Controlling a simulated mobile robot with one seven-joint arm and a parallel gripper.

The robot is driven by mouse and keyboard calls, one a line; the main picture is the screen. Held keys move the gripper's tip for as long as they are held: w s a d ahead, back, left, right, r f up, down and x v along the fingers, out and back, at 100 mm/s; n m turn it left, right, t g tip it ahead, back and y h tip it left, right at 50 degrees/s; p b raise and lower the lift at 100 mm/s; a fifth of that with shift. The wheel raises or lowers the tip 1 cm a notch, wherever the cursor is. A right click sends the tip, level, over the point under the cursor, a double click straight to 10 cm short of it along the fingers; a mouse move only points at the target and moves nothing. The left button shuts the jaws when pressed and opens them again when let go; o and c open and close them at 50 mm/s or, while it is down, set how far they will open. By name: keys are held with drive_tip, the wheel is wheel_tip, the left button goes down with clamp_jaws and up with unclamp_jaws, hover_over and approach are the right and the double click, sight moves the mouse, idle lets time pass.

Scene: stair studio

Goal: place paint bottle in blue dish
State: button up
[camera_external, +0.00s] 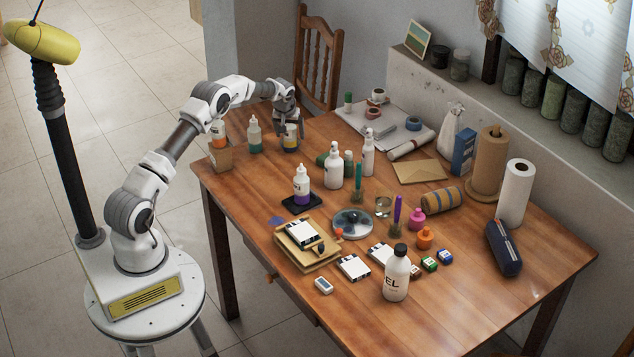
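My gripper (289,122) points down at the far left part of the table, right over a paint bottle (290,141) with a yellow and dark band. The gripper hides the bottle's top; I cannot tell whether the fingers touch it. A green-banded paint bottle (254,138) stands just left of it. Another, with orange paint (218,130), stands in a small cardboard box (221,158). A purple-banded paint bottle (302,186) stands upright on a dark, bluish square dish or mat (290,205). A round grey dish (367,232) with dark blue in it lies nearer the middle.
A large white bottle (397,275) stands at the front. Paper rolls (515,195), a dark pouch (503,247) and small jars crowd the right. A wooden chair (319,60) stands behind the table.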

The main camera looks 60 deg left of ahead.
drive_tip(key=shift+d+r, duration=0.1)
drive_tip(key=shift+r, duration=0.4)
drive_tip(key=s+d+r+m, duration=0.1)
drive_tip(key=s+d+r, duration=0.25)
drive_tip(key=r, duration=0.35)
drive_tip(key=s+d+r+p, duration=0.1)
drive_tip(key=s+d+r, duration=0.2)
drive_tip(key=d+r, duration=0.35)
drive_tip(key=s+d+r+m, duration=0.1)
drive_tip(key=s+d+r, duration=0.2)
drive_tip(key=r, duration=0.6)
drive_tip(key=s+d+r+m+t+h, duration=0.1)
drive_tip(key=s+d+r+m, duration=0.1)
drive_tip(key=s+d+r, duration=0.6)
drive_tip(key=s+d+f+m, duration=0.1)
drive_tip(key=s+d, duration=0.3)
drive_tip(key=s, duration=0.4)
drive_tip(key=s+d+f+m+t+h, duration=0.1)
drive_tip(key=s+d, duration=0.3)
drive_tip(key=s, duration=0.4)
drive_tip(key=s+d+f+m+h, duration=0.1)
drive_tip(key=s+d+f+m, duration=0.1)
drive_tip(key=s, duration=0.7)
drive_tip(key=shift+d+m, duration=0.5)
drive_tip(key=shift+d, duration=0.4)
drive_tip(key=shift+s+f, duration=0.1)
